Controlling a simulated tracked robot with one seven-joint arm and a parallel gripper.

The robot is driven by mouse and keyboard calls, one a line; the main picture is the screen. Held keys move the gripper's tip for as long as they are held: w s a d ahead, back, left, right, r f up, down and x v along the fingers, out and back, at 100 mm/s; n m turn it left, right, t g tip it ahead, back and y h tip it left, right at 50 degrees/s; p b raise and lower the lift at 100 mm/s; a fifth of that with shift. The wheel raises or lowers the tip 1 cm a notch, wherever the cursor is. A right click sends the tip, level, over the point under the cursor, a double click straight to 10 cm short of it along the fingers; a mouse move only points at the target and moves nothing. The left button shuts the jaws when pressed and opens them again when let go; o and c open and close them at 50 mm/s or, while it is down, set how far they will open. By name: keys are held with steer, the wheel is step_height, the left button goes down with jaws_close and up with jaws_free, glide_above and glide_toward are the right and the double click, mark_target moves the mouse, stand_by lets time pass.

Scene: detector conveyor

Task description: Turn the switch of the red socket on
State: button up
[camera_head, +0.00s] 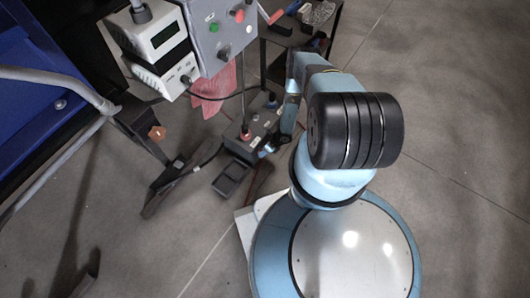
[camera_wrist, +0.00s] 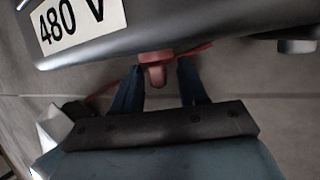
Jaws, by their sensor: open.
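In the wrist view a grey socket box (camera_wrist: 200,28) with a "480 V" label fills the top. A red switch knob (camera_wrist: 155,72) sticks out from its lower edge. My gripper (camera_wrist: 161,66) is open, with one blue finger left of the knob and one right of it. A gap shows between the knob and the right finger; contact with the left finger is unclear. In the head view a low grey box (camera_head: 262,127) with a red plug (camera_head: 245,134) stands beside my arm, whose wrist reaches down to its near side. The knob cannot be made out there.
A control box (camera_head: 222,35) with coloured buttons and a white meter (camera_head: 158,38) stand above left. A red cloth (camera_head: 217,92) and a black cable hang below them. A dark tray (camera_head: 231,179) lies on the floor near the grey box. The floor at right is clear.

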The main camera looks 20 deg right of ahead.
steer(key=shift+f, duration=0.1)
steer(key=c, duration=0.7)
steer(key=shift+w+y, duration=0.25)
steer(key=shift+y, duration=0.05)
steer(key=shift+d+g+y, duration=0.15)
steer(key=shift+g+y, duration=0.25)
steer(key=o, duration=0.7)
steer(key=shift+s, duration=0.15)
